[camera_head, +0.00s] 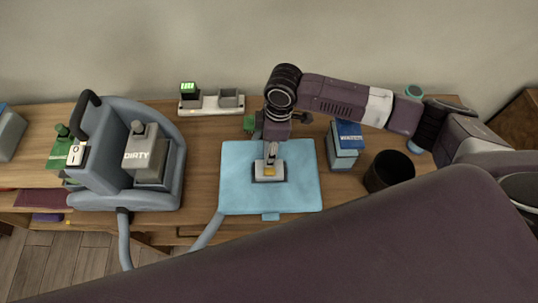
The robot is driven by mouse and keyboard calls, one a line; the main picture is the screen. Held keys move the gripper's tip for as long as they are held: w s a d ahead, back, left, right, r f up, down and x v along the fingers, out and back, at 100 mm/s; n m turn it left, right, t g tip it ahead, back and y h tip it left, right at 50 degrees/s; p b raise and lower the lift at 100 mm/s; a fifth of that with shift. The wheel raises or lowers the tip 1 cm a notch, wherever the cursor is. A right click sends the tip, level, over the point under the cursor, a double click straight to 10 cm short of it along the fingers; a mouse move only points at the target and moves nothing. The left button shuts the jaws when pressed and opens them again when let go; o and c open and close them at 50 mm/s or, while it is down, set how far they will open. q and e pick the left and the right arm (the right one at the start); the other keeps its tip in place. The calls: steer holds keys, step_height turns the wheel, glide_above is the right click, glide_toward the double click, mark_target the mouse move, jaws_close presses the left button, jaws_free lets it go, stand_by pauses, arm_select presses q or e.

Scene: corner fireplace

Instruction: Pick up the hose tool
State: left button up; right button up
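The hose tool (268,173) stands on the light blue mat (237,190). It has a pale head with a yellow patch and a grey neck rising from it. My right gripper (273,142) comes in from the right and points down directly over the neck. Its fingertips are small and overlap the top of the tool, so I cannot tell whether they are closed on it. A blue-grey hose (207,232) reaches the mat's front left corner; its link to the tool is not clear. My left gripper is out of view.
The blue-grey cleaning machine (170,190) with a tank marked DIRTY stands left. A white charger base (205,107) lies at the back. A blue-topped box (343,145) and a black cup (389,171) stand right of the mat. A large purple arm link of mine covers the lower foreground.

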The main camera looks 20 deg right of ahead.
steer(key=shift+r, duration=0.4)
arm_select(q)
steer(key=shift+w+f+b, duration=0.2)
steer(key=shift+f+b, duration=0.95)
steer(key=shift+b, duration=0.05)
arm_select(e)
step_height(320, 180, up, 19)
steer(key=shift+r, duration=0.15)
steer(key=o, duration=0.8)
steer(key=shift+c, duration=0.2)
steer(key=c, duration=0.3)
arm_select(q)
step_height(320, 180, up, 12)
steer(key=p, duration=1.1)
steer(key=shift+p, duration=0.4)
arm_select(e)
step_height(320, 180, up, 9)
steer(key=shift+f, duration=0.1)
